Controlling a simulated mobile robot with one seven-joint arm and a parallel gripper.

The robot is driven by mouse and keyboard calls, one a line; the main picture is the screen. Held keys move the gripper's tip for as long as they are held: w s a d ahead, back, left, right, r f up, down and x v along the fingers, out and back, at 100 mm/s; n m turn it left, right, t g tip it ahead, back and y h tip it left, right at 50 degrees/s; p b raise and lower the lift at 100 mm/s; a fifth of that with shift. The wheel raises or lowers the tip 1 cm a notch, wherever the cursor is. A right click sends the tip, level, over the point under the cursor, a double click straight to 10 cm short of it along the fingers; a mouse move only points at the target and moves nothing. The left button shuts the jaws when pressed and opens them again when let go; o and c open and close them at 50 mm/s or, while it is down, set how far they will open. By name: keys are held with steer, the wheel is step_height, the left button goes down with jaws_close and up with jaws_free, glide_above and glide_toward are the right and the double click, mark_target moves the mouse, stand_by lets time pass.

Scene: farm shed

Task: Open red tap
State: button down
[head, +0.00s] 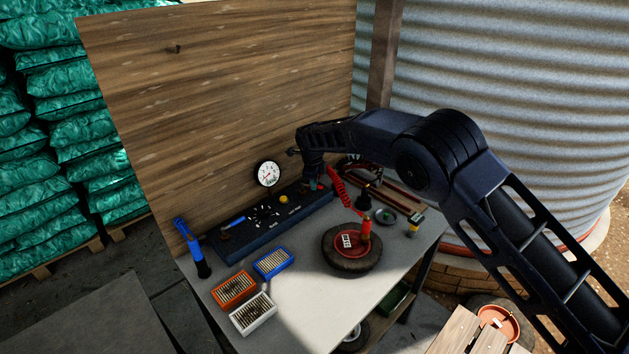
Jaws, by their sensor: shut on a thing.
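My gripper (311,184) points down at the right end of a long dark panel (240,233) on the workbench. It is shut on what appears to be the red tap (321,186), of which only a small red bit shows beside the fingers. The rest of the tap is hidden behind the gripper, so its handle angle cannot be told. A red coiled hose (340,192) starts close to the gripper and runs down right to a wheel (352,262). The panel also carries a round white gauge (268,174), a blue lever (236,223) and a yellow knob (284,199).
The workbench (300,304) holds orange (233,289), blue (272,263) and white (253,313) boxes at front left, and a blue-handled tool (188,244) at the left edge. A wooden board (220,90) stands behind. Small items crowd the right side; the front middle is clear.

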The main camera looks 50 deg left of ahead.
steer(key=m, duration=0.1)
steer(key=s+m, duration=0.1)
steer(key=m, duration=0.1)
steer(key=shift+s+d+h, duration=0.15)
steer(key=shift+s+h, duration=0.05)
steer(key=shift+h, duration=0.1)
steer(key=shift+s+m, duration=0.2)
steer(key=shift+m, duration=0.45)
steer(key=shift+s+m, duration=0.2)
steer(key=shift+m, duration=0.45)
steer(key=c, duration=1.4)
jaws_free()
steer(key=shift+c, duration=0.2)
steer(key=shift+r, duration=0.1)
step_height(320, 180, up, 10)
steer(key=s, duration=0.2)
steer(key=shift+d+r, duration=0.15)
steer(key=shift+r, duration=0.1)
steer(key=shift+s, duration=0.1)
